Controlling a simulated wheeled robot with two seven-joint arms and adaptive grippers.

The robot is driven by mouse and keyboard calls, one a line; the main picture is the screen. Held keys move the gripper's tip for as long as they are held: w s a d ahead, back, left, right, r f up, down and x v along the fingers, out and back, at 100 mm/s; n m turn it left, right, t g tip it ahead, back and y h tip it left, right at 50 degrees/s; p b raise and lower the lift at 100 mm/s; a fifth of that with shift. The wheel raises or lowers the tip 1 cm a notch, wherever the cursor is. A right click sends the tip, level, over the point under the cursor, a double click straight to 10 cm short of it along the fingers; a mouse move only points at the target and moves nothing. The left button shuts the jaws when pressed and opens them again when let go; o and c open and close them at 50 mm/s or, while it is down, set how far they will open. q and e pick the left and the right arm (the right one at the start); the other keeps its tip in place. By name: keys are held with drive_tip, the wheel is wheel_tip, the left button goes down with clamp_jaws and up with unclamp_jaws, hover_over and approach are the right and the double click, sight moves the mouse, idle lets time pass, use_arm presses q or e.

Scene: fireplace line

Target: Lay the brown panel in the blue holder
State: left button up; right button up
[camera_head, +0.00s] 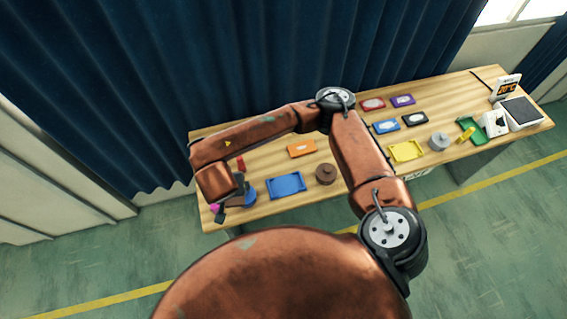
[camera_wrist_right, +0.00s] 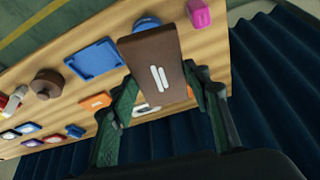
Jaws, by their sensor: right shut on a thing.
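The brown panel (camera_wrist_right: 152,48), a flat dark brown slab with white marks, is between the two fingers of my right gripper (camera_wrist_right: 160,80) in the right wrist view. It is held above the table. The blue holder (camera_head: 286,186), a shallow blue tray, lies empty on the table's front left part; it also shows in the right wrist view (camera_wrist_right: 94,61). In the head view my right gripper (camera_head: 228,208) is at the table's left end, left of the holder, and the panel is mostly hidden by the arm. My left gripper is not in view.
A brown round object (camera_head: 325,174) stands right of the holder and an orange panel (camera_head: 301,148) lies behind it. A blue round object (camera_head: 250,197) and a pink object (camera_head: 214,208) are near my gripper. A yellow tray (camera_head: 405,151) and several panels lie further right.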

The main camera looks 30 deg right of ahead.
drive_tip(key=m, duration=0.2)
drive_tip(key=m+h+p, duration=0.1)
drive_tip(key=m+g+h, duration=0.1)
drive_tip(key=m, duration=0.1)
drive_tip(key=shift+d+f+m, duration=0.1)
drive_tip(key=shift+d+m, duration=0.2)
drive_tip(key=shift+d, duration=0.05)
drive_tip(key=m, duration=0.1)
drive_tip(key=m+g+p, duration=0.1)
drive_tip(key=m, duration=0.1)
drive_tip(key=d+m+g, duration=0.1)
drive_tip(key=m, duration=0.1)
drive_tip(key=shift+w+d+f+h, duration=0.1)
drive_tip(key=shift+w+f+h, duration=0.3)
drive_tip(key=m, duration=0.1)
drive_tip(key=m+g+p, duration=0.1)
drive_tip(key=shift+d+f+m, duration=0.2)
drive_tip(key=shift+d+m, duration=0.1)
drive_tip(key=shift+m, duration=0.1)
drive_tip(key=d+f+n+y+p, duration=0.3)
drive_tip(key=d+n, duration=0.6)
drive_tip(key=n, duration=0.7)
drive_tip(key=d+f+n+t+y+p, duration=0.1)
drive_tip(key=d+f+n+y+p, duration=0.3)
drive_tip(key=d+n, duration=0.5)
drive_tip(key=shift+w+d+n+y+p, duration=0.3)
drive_tip(key=shift+n+y, duration=0.6)
drive_tip(key=shift+n, duration=3.1)
drive_tip(key=shift+s, duration=0.1)
